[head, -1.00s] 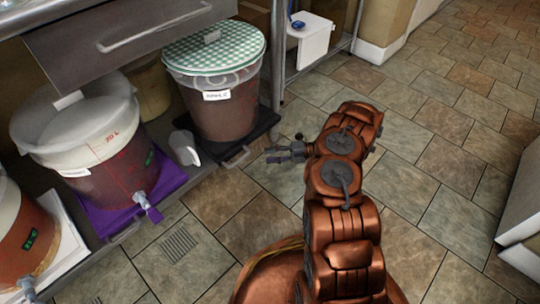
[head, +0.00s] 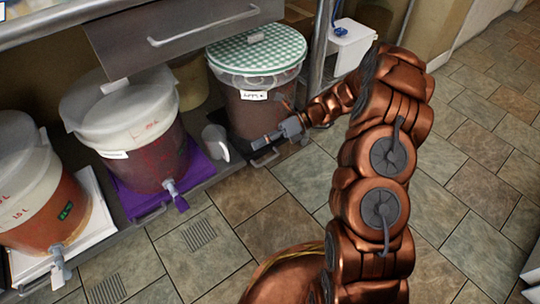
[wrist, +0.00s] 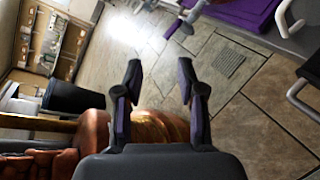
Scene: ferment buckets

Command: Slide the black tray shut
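The black tray (head: 291,138) lies under the bucket with the green checked lid (head: 250,105), at floor level below the steel counter. Its front edge and grey handle (head: 265,158) show beyond the bucket. My gripper (head: 262,141) is in front of that bucket, close above the tray's front in the head view; I cannot tell whether it touches. In the wrist view my gripper (wrist: 159,70) has its two fingers apart with only floor between them. The tray's handle (wrist: 300,100) and a dark edge of the tray (wrist: 311,70) show at the right there, apart from the fingers.
A purple tray (head: 192,190) with a red-filled bucket (head: 140,150) stands left of it, and a white tray (head: 95,215) with another bucket further left. A white scoop-like item (head: 215,142) lies between. A drawer (head: 185,40) hangs above. Tiled floor in front is clear.

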